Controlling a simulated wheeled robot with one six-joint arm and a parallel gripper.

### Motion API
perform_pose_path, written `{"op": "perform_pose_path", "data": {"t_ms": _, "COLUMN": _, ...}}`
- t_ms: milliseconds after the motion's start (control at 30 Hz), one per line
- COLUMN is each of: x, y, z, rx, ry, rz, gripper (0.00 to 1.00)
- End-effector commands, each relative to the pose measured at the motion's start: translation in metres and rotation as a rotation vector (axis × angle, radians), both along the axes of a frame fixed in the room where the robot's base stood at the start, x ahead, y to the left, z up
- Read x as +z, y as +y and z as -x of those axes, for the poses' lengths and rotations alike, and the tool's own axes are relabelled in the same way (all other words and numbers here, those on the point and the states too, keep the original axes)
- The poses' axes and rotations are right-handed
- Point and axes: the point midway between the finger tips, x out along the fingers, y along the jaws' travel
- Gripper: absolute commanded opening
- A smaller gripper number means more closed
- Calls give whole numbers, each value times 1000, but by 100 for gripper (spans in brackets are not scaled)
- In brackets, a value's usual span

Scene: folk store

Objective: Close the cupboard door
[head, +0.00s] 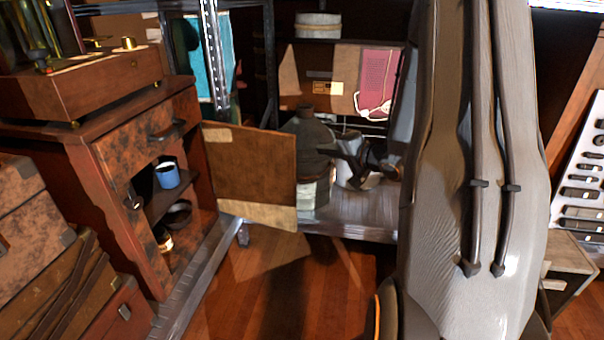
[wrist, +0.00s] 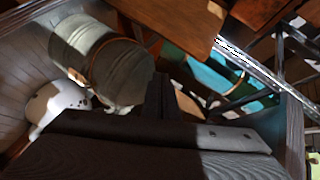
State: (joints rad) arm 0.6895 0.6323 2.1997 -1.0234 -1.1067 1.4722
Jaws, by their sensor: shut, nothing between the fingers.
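The cupboard (head: 95,150) is a reddish-brown wooden cabinet at the left in the head view. Its door (head: 250,170) stands wide open, swung out to the right, with a pale strip along its bottom. A blue mug (head: 167,175) and dark dishes show inside. In the wrist view, the closed fingers (wrist: 160,90) point up, below a brown wooden panel (wrist: 175,25) that looks like the door. The gap in depth is unclear.
A low metal shelf (head: 345,215) with a grey jug (head: 308,135) stands behind the door and gripper. A wooden box with a brass-knobbed device (head: 85,85) sits on the cupboard. Suitcases (head: 60,270) are stacked at front left. Wooden floor (head: 270,290) is clear below the door.

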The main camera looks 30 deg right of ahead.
Motion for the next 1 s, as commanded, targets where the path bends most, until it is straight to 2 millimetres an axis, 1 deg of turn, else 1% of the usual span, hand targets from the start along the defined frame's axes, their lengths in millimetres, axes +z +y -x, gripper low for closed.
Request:
{"op": "perform_pose_path", "data": {"t_ms": 33, "x": -20, "y": -8, "z": 1, "rx": 8, "ry": -32, "rz": -82, "gripper": 0}}
{"op": "perform_pose_path", "data": {"t_ms": 100, "x": -28, "y": -13, "z": 5, "rx": 34, "ry": -76, "rz": -190, "gripper": 0}}
{"op": "perform_pose_path", "data": {"t_ms": 200, "x": -35, "y": -18, "z": 13, "rx": 70, "ry": -119, "rz": -317, "gripper": 0}}
{"op": "perform_pose_path", "data": {"t_ms": 300, "x": -37, "y": -20, "z": 21, "rx": 97, "ry": -143, "rz": -400, "gripper": 0}}
{"op": "perform_pose_path", "data": {"t_ms": 400, "x": -37, "y": -20, "z": 23, "rx": 112, "ry": -154, "rz": -437, "gripper": 0}}
{"op": "perform_pose_path", "data": {"t_ms": 467, "x": -36, "y": -19, "z": 22, "rx": 115, "ry": -157, "rz": -443, "gripper": 0}}
{"op": "perform_pose_path", "data": {"t_ms": 567, "x": -36, "y": -15, "z": 12, "rx": 117, "ry": -157, "rz": -443, "gripper": 0}}
{"op": "perform_pose_path", "data": {"t_ms": 667, "x": -36, "y": -8, "z": -2, "rx": 118, "ry": -157, "rz": -443, "gripper": 0}}
{"op": "perform_pose_path", "data": {"t_ms": 1000, "x": -37, "y": 18, "z": -64, "rx": 117, "ry": -157, "rz": -441, "gripper": 0}}
